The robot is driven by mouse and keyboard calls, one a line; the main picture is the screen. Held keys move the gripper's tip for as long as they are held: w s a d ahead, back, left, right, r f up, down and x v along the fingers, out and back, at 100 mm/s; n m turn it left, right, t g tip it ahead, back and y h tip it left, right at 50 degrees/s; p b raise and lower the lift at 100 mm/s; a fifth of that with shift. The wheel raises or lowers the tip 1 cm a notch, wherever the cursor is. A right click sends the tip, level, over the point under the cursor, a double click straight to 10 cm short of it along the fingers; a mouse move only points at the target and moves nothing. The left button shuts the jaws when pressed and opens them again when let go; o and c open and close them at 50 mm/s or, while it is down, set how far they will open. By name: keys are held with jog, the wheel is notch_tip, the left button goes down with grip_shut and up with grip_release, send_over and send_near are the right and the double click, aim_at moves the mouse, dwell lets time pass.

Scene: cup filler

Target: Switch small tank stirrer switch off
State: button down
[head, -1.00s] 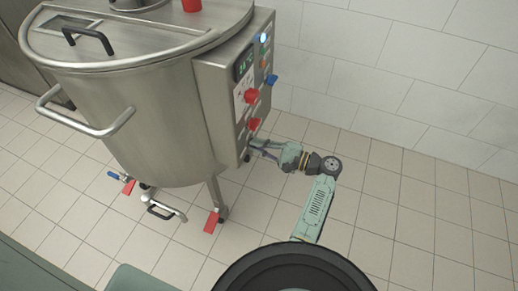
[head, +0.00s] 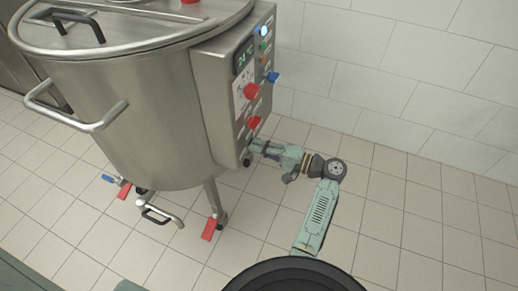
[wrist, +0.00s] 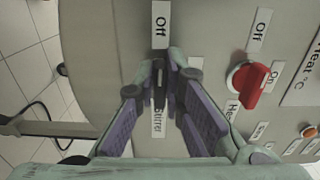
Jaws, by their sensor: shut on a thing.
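The tank's control panel (head: 228,105) faces right in the head view. My gripper (head: 260,147) is at the panel's lower end. In the wrist view my gripper (wrist: 163,65) has its two fingers close together on a small dark switch (wrist: 159,88). The fingers hide most of this switch, so its exact setting is hard to tell. A "Stirrer" label (wrist: 157,122) shows between the fingers, and an "Off" label (wrist: 160,25) lies just beyond the fingertips.
A red knob (wrist: 243,85) with its own "Off" and "On" labels is right of my fingers in the wrist view. The steel tank (head: 150,120) stands left; tiled floor (head: 400,215) is clear on the right.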

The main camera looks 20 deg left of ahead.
jog(key=c, duration=1.7)
grip_release()
jog(key=shift+d, duration=0.1)
jog(key=d, duration=1.2)
jog(key=shift+s, duration=0.2)
